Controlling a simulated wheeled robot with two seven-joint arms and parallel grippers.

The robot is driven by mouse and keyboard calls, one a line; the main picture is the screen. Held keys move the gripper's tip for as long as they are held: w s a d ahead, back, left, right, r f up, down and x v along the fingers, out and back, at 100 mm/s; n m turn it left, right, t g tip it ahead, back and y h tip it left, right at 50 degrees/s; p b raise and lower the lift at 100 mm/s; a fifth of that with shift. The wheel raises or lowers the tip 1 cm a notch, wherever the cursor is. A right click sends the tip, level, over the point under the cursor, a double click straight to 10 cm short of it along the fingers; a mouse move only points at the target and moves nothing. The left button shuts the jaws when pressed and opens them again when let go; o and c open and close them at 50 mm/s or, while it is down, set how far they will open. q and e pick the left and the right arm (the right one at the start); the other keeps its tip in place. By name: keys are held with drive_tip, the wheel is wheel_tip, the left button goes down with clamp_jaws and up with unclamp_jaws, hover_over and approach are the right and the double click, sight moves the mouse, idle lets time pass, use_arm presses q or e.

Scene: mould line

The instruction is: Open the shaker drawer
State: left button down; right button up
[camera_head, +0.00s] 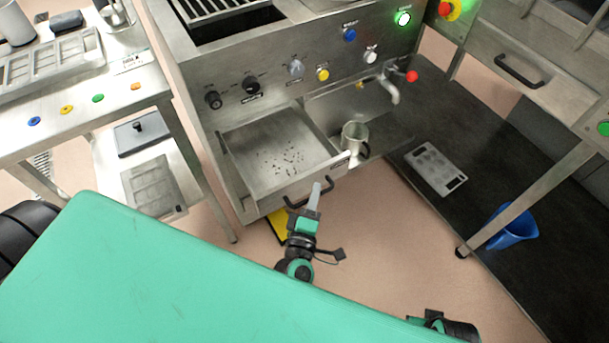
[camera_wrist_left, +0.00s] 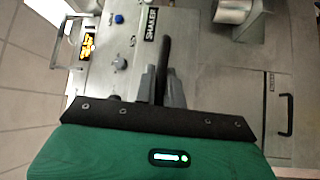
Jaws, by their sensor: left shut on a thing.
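The shaker drawer (camera_head: 232,160) stands pulled out of the steel machine in the head view, its open tray showing dark specks on the floor. Its black bar handle (camera_head: 329,186) is on the front face. My left gripper (camera_head: 315,192) is at this handle, shut on it. In the left wrist view the fingers (camera_wrist_left: 162,84) close around the dark handle bar (camera_wrist_left: 164,50), beside the SHAKER label (camera_wrist_left: 151,24). The fingers hide part of the handle. My right gripper's fingers do not show.
A metal cup (camera_head: 354,132) is by the drawer's right side, below a tap with a red knob (camera_head: 411,76). A steel table (camera_head: 150,95) stands at left. Floor shows before the drawer.

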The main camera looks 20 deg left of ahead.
use_arm(q)
drive_tip(key=shift+s+d, duration=0.8)
drive_tip(key=shift+d, duration=0.2)
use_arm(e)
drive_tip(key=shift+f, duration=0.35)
use_arm(q)
drive_tip(key=c, duration=1.5)
unclamp_jaws()
drive_tip(key=shift+s+d+f+b, duration=0.1)
drive_tip(key=shift+s+d+f, duration=0.2)
drive_tip(key=shift+s, duration=1.95)
drive_tip(key=shift+s+d+f+b, duration=0.2)
drive_tip(key=shift+s+f, duration=0.1)
drive_tip(key=shift+s, duration=2)
drive_tip(key=shift+s+d+f+b, duration=0.1)
drive_tip(key=shift+s+d+f, duration=0.2)
drive_tip(key=shift+s, duration=1.95)
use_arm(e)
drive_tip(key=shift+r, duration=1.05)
use_arm(q)
drive_tip(key=shift+w, duration=0.1)
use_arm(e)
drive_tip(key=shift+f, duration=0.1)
